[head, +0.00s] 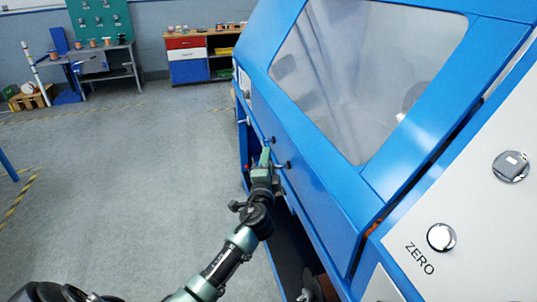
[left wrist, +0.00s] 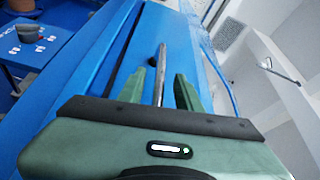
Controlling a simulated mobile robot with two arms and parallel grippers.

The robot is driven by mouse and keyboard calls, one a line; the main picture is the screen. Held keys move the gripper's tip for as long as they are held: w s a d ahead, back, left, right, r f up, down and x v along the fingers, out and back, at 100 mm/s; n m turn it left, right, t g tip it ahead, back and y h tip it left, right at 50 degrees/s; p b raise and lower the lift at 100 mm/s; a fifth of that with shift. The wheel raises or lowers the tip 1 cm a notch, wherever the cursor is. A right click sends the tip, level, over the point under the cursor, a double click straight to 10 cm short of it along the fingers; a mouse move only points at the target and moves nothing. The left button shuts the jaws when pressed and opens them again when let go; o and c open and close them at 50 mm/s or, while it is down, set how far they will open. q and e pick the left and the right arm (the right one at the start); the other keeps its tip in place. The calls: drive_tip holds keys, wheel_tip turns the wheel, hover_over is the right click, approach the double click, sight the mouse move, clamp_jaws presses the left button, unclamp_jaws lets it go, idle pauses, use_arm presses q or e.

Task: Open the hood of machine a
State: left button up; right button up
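Machine a is probably the large blue machine on the right of the head view; no label "a" shows. Its blue hood (head: 318,165) has a big clear window (head: 365,75) and looks closed. A thin metal handle (head: 281,166) is on the hood's lower front edge. My left gripper (head: 265,155) is at this handle. In the left wrist view, the handle bar (left wrist: 161,72) runs between the two green fingers of my left gripper (left wrist: 160,88). The fingers are apart, with gaps beside the bar. My right gripper is not in view.
A white panel with a round ZERO button (head: 441,237) is at the machine's right. A workbench (head: 105,62) and a drawer cabinet (head: 187,58) stand at the back wall. The grey floor (head: 130,165) left of the machine is clear.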

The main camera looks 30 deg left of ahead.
use_arm(q)
drive_tip(key=shift+x, duration=1.65)
clamp_jaws()
drive_tip(key=shift+f, duration=0.15)
